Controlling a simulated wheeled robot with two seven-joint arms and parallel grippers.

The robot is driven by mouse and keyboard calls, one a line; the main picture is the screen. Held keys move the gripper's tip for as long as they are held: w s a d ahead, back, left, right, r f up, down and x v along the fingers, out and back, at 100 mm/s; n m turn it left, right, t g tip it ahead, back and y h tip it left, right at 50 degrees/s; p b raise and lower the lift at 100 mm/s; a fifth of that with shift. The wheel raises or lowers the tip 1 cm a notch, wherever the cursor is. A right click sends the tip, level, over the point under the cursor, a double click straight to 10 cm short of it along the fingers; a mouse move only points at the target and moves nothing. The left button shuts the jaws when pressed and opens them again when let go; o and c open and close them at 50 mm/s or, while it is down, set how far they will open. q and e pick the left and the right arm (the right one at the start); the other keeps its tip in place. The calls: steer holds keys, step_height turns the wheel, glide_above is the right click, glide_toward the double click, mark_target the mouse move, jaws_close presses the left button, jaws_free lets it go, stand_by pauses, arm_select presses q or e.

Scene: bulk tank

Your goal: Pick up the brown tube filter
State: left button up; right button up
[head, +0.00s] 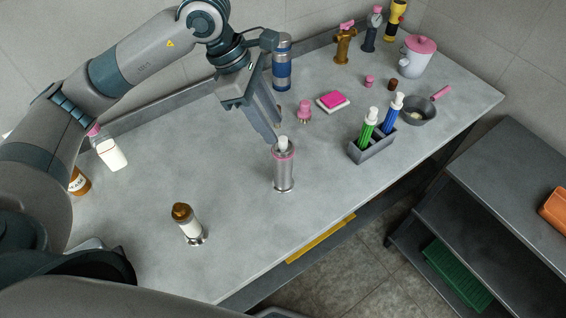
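The brown tube filter (187,223) looks like a white tube with a brown top. It stands upright on a small metal base at the front left of the grey table. My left gripper (274,136) points down at the table's middle, up and to the right of the brown-topped tube and apart from it. Its fingertips are by the top of a steel cylinder (283,172) with a pink ring and a white piece at its top. I cannot tell whether the fingers touch it or how far they are parted. My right gripper is not in view.
A grey rack (372,149) holds green and blue bottles. A blue-banded steel flask (282,62), a pink fitting (304,112), a pink-and-white box (333,101), a pan (418,111) and a pink-lidded pot (416,58) stand behind. The table's front middle is clear.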

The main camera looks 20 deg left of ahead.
mark_target(282, 139)
arm_select(q)
steer(key=shift+w+d+f+p, duration=0.15)
steer(key=shift+d+f+p, duration=0.15)
steer(key=shift+f+p, duration=0.3)
steer(key=p+x, duration=0.1)
steer(key=x, duration=0.2)
steer(key=shift+w, duration=0.15)
steer(key=shift+f, duration=0.35)
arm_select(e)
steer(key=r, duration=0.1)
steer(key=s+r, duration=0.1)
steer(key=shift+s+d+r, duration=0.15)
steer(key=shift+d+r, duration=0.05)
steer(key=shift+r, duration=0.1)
arm_select(q)
steer(key=shift+c, duration=0.4)
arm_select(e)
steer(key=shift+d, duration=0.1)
arm_select(q)
jaws_close()
